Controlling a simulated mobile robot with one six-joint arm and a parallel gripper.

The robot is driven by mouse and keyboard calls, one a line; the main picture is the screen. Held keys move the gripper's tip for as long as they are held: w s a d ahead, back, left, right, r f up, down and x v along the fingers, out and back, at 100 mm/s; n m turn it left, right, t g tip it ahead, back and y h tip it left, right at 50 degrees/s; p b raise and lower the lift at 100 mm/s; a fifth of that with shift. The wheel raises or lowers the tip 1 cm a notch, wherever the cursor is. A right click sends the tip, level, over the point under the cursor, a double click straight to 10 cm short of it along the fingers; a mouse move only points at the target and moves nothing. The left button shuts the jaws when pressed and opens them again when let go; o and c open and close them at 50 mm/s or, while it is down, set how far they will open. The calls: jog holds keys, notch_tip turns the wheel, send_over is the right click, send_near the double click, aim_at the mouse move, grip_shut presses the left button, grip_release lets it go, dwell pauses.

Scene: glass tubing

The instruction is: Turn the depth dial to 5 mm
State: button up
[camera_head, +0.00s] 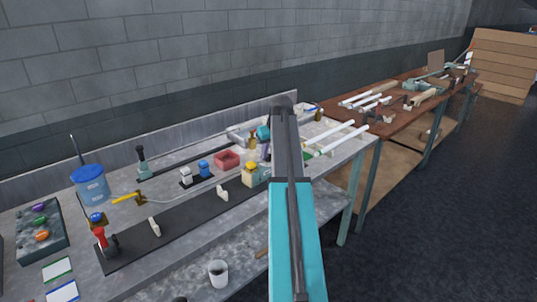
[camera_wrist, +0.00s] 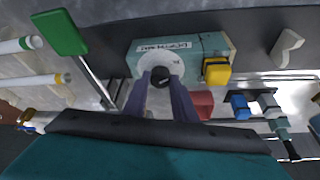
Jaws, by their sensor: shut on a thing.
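The depth dial (camera_wrist: 160,68) shows in the wrist view as a black knob on a round white plate. It sits on a teal box (camera_wrist: 200,46) with a white label and a yellow button (camera_wrist: 217,71). My gripper (camera_wrist: 160,84) has its two purple fingers on either side of the black knob, closed on it. In the head view the box (camera_head: 255,174) stands on the bench just left of my arm, and the dial is not discernible.
A red tray (camera_head: 226,160) and small blue and white pieces (camera_head: 204,167) lie behind the box. White tubes (camera_head: 338,140) lie at the bench's right end. A green-headed tool (camera_wrist: 61,33) lies left of the box in the wrist view. A blue bucket (camera_head: 90,187) stands far left.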

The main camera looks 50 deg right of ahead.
jog(key=shift+a+m, duration=0.1)
jog(key=shift+m, duration=0.4)
jog(key=m+h, duration=0.1)
jog(key=m, duration=0.1)
jog(key=m+g+h+p, duration=0.1)
jog(key=m, duration=0.2)
jog(key=shift+w+a+r+g, duration=0.1)
jog(key=shift+w+g, duration=0.1)
jog(key=shift+g, duration=0.1)
jog(key=m, duration=0.2)
jog(key=m+g, duration=0.1)
jog(key=m, duration=0.1)
jog(key=m+g+h, duration=0.1)
jog(key=m, duration=0.1)
jog(key=shift+w+m+p, duration=0.25)
jog(key=shift+m+p, duration=0.05)
jog(key=shift+p, duration=0.1)
jog(key=m+g, duration=0.1)
jog(key=m, duration=0.1)
jog(key=m+g, duration=0.1)
jog(key=m, duration=0.1)
jog(key=m+b, duration=0.1)
jog(key=m, duration=0.1)
jog(key=shift+w+m+g, duration=0.25)
jog(key=shift+m+g, duration=0.15)
jog(key=m, duration=0.2)
jog(key=m+g+y, duration=0.1)
jog(key=m, duration=0.1)
jog(key=shift+m+y+b, duration=0.3)
jog(key=shift+b, duration=0.05)
